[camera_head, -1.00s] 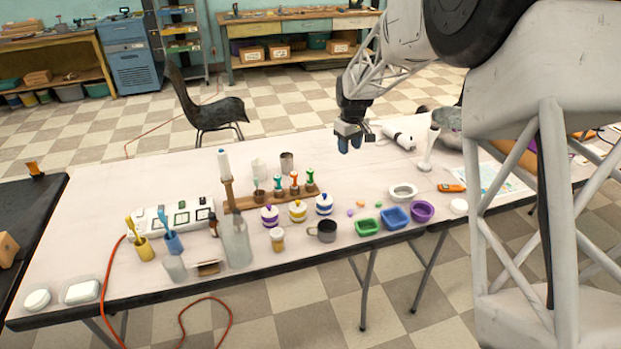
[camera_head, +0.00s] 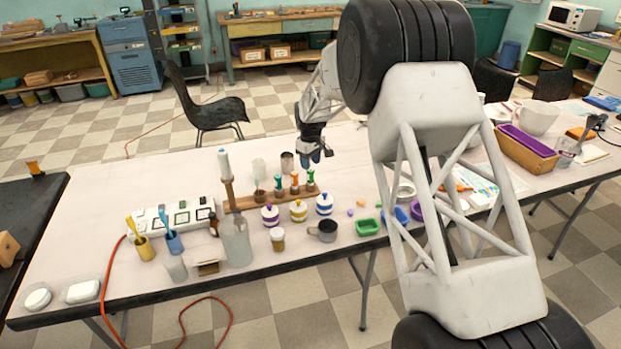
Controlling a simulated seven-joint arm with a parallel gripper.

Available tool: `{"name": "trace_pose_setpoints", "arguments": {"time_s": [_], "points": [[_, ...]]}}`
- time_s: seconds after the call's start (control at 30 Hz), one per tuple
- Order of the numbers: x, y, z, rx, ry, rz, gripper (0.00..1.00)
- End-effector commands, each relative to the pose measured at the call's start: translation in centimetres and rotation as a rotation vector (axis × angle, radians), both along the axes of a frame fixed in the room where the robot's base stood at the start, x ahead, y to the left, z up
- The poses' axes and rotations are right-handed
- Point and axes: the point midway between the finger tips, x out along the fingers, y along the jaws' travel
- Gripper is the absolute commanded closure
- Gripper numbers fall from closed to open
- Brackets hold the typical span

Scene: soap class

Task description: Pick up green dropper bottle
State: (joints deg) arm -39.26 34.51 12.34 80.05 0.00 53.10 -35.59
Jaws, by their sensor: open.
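A wooden rack (camera_head: 247,203) on the white table holds several small dropper bottles with coloured tops. A green-topped dropper bottle (camera_head: 310,177) stands upright at the rack's right end. An orange-topped one (camera_head: 294,181) is beside it, and another with a teal-green top (camera_head: 278,183) is further left. My gripper (camera_head: 316,160) is open and empty, pointing down just above and behind the right-end green bottle, apart from it as far as I can tell. The fingers are small in this view.
A tall clear bottle (camera_head: 236,240) stands at the rack's left front. A dark mug (camera_head: 324,231) and green dish (camera_head: 367,227) are nearer the front edge. My arm hides the table's right-middle.

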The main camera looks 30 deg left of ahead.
Motion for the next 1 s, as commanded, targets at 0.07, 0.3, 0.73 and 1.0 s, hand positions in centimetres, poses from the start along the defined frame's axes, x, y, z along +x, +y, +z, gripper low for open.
{"name": "trace_pose_setpoints", "arguments": {"time_s": [0.07,0.3,0.73,1.0], "points": [[0.0,0.0,-0.1,0.000,0.000,0.000,0.57],[0.0,0.0,-1.6,0.000,0.000,0.000,0.57],[0.0,0.0,-2.6,0.000,0.000,0.000,0.57],[0.0,0.0,-3.9,-0.001,0.001,0.000,0.57]]}}
